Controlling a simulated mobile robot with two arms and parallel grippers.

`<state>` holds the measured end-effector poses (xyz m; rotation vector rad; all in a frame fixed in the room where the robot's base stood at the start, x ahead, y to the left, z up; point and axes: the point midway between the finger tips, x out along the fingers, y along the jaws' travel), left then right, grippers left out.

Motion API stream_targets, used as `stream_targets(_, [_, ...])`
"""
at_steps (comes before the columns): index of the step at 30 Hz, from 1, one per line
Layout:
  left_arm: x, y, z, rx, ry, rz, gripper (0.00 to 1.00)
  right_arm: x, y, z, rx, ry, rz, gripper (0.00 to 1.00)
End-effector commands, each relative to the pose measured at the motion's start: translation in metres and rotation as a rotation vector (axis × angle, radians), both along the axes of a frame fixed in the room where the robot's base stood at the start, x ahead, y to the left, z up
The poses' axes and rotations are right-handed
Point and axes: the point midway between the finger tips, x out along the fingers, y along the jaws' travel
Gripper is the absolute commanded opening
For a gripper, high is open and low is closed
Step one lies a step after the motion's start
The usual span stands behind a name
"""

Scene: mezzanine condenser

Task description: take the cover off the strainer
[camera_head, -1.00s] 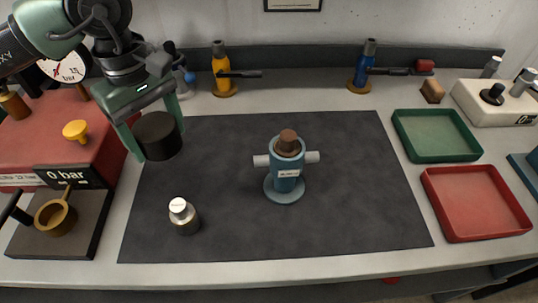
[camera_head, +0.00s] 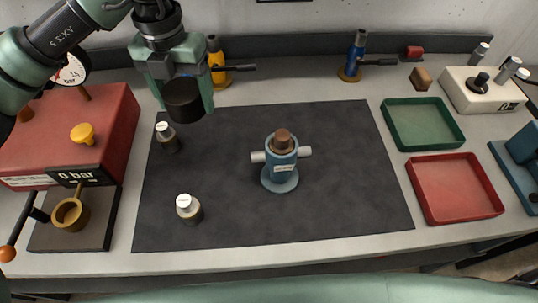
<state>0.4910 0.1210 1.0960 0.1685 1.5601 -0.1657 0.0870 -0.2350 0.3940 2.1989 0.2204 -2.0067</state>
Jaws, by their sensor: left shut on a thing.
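The strainer (camera_head: 281,176) is a blue upright body with pale side stubs and a round foot, standing on the dark mat (camera_head: 340,200). Its top is open and a brown plug-like piece (camera_head: 282,140) sticks up from it. My left gripper (camera_head: 184,97) is shut on a black round cover (camera_head: 184,101) and holds it in the air, up and to the left of the strainer. The cover is clear of the strainer. My right gripper is not in view.
Two small white-capped bottles (camera_head: 189,209) (camera_head: 167,138) stand on the mat's left side. A red box (camera_head: 110,125) is at left. A green tray (camera_head: 423,122) and a red tray (camera_head: 456,188) lie empty at right. Yellow (camera_head: 215,70) and blue (camera_head: 356,57) valves stand behind. The mat's right part is clear.

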Motion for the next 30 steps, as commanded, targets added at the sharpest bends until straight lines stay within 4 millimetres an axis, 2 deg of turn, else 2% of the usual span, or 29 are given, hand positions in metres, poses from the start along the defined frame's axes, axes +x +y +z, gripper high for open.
stream_targets(1, [0.001, -0.005, 0.007, -0.002, 0.002, 0.118, 0.22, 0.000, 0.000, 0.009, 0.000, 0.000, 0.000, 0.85])
stream_targets(9, [0.007, -0.024, 0.017, -0.006, 0.002, 0.796, 0.22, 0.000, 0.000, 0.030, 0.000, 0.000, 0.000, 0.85])
stream_targets(15, [0.009, -0.033, 0.021, -0.006, 0.002, 1.167, 0.22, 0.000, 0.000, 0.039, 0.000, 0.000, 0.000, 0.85])
stream_targets(20, [0.010, -0.036, 0.021, -0.008, 0.003, 1.314, 0.22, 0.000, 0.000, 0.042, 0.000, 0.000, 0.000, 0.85])
stream_targets(23, [0.009, -0.037, 0.011, -0.005, 0.005, 1.344, 0.22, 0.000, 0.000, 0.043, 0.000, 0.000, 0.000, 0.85])
stream_targets(30, [0.008, -0.036, -0.047, -0.001, 0.007, 1.350, 0.22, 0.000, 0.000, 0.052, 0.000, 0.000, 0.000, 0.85])
